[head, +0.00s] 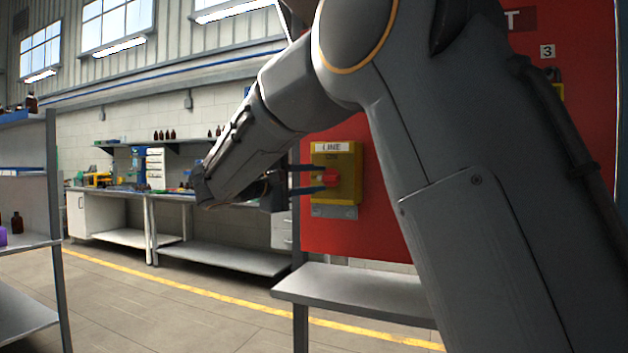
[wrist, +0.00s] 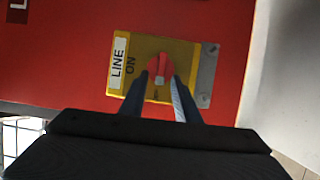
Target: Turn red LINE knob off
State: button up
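The red LINE knob (head: 330,178) sits on a yellow switch box (head: 348,160) labelled LINE, mounted on a red panel. In the wrist view the knob (wrist: 160,66) lies at the fingertips, and the word ON shows on the yellow box (wrist: 185,55) beside the LINE label. My gripper (head: 318,179) reaches the knob from the left in the head view, one finger above and one below. In the wrist view my gripper (wrist: 159,82) has its fingers apart, one on each side of the knob's near end. Contact with the knob is not clear.
A grey shelf (head: 350,292) juts out below the switch box. A workbench (head: 170,195) stands behind, and a shelf rack (head: 55,230) at the left. The floor between is clear.

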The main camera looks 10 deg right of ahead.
jog(key=v, duration=0.8)
jog(key=shift+b, duration=0.45)
jog(key=shift+w, duration=0.1)
